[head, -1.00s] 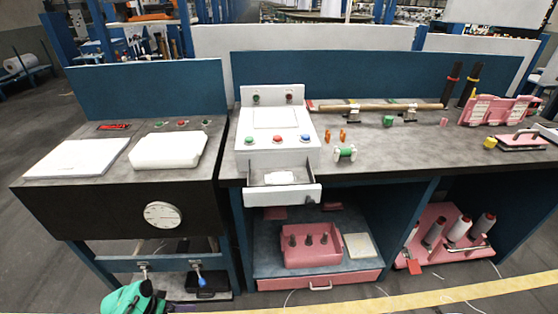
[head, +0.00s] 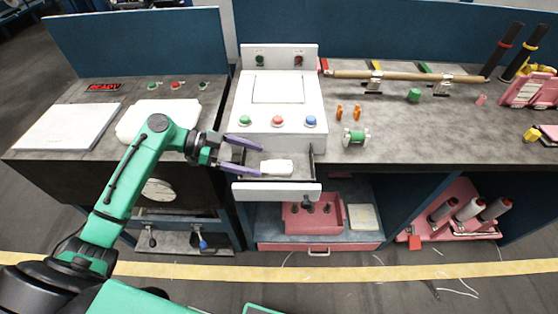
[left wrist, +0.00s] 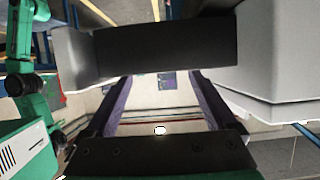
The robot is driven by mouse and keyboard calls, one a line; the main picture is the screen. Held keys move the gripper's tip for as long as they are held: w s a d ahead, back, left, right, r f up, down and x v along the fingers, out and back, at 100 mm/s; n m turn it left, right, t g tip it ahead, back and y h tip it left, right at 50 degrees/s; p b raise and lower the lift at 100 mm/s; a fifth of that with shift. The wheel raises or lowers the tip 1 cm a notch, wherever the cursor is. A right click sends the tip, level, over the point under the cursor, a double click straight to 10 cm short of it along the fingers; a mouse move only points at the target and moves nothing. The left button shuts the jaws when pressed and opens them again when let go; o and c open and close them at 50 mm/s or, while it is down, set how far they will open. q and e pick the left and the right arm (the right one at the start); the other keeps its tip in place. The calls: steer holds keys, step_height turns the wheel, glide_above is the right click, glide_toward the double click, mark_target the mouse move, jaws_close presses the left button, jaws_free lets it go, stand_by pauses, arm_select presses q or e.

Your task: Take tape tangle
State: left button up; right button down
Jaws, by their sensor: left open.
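A small white bundle (head: 277,167), which looks like the tape tangle, lies in the pulled-out drawer (head: 276,192) of the white machine. My left gripper (head: 260,159) reaches over the drawer from the left. Its two purple fingers are spread apart, with their tips just left of the bundle. I cannot tell whether they touch it. The left wrist view shows the same fingers apart (left wrist: 160,85) with nothing clearly held between them. My right gripper is not in view.
The white machine (head: 279,100) with coloured buttons rises behind the drawer. A white pad (head: 150,117) lies on the left bench. A green-ended spool (head: 355,137) and orange pegs stand on the right bench. A pink tray (head: 312,218) sits on the shelf below.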

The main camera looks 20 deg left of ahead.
mark_target(273, 165)
arm_select(q)
steer(key=p+x, duration=0.1)
steer(key=x, duration=0.2)
steer(key=p+x, duration=0.1)
steer(key=x, duration=0.1)
steer(key=shift+w+f+p, duration=0.3)
steer(key=shift+f+p, duration=0.05)
steer(key=shift+f, duration=0.1)
steer(key=shift+d+f, duration=0.15)
steer(key=c, duration=1.4)
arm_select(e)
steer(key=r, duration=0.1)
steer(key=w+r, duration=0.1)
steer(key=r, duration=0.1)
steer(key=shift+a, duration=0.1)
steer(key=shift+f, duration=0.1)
